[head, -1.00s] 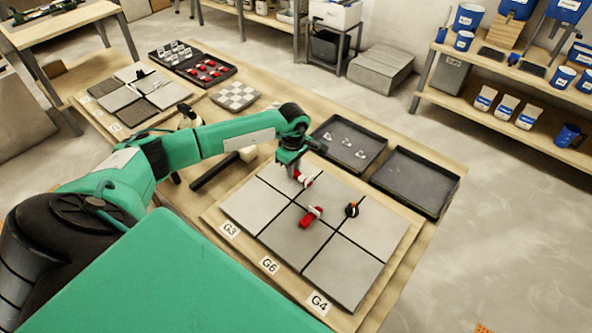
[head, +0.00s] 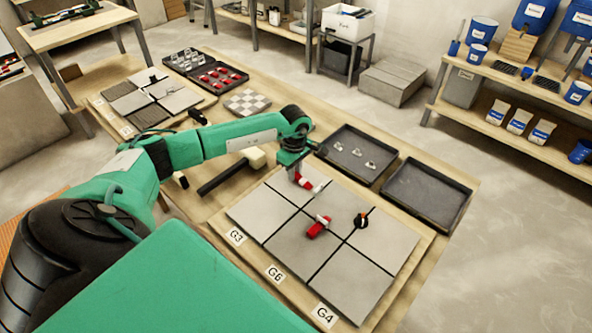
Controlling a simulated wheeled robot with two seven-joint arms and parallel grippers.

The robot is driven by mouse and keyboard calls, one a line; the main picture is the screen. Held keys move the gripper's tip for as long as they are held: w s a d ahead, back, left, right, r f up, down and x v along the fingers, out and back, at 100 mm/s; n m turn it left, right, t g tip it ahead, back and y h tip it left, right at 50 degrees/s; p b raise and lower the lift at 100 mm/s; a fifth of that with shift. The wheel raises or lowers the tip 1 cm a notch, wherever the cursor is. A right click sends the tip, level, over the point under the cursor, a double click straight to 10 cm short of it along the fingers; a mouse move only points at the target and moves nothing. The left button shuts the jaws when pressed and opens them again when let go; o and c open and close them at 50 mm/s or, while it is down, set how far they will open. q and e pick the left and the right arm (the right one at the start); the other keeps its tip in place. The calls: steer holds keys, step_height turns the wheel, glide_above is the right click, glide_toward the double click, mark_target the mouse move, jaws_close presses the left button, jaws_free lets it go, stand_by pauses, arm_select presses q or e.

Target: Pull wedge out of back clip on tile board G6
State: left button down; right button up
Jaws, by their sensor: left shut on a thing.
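The tile board (head: 376,279) holds grey tiles with dark joints and bears the labels G3 (head: 236,236), G6 (head: 274,274) and G4 (head: 325,314). My left gripper (head: 297,173) is above the board's back part, shut on a red wedge (head: 305,183). The white back clip (head: 319,188) is just right of this wedge; I cannot tell whether they still touch. A second red wedge (head: 316,231) sits at the white front clip (head: 323,219) nearer the middle. My right gripper is not in view.
Behind are a tray with several white clips (head: 340,167) and an empty dark tray (head: 423,212). A mallet (head: 229,176) lies left of the board.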

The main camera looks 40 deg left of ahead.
arm_select(q)
steer(key=shift+r, duration=0.15)
steer(key=shift+r+p, duration=1.55)
steer(key=shift+r, duration=1.35)
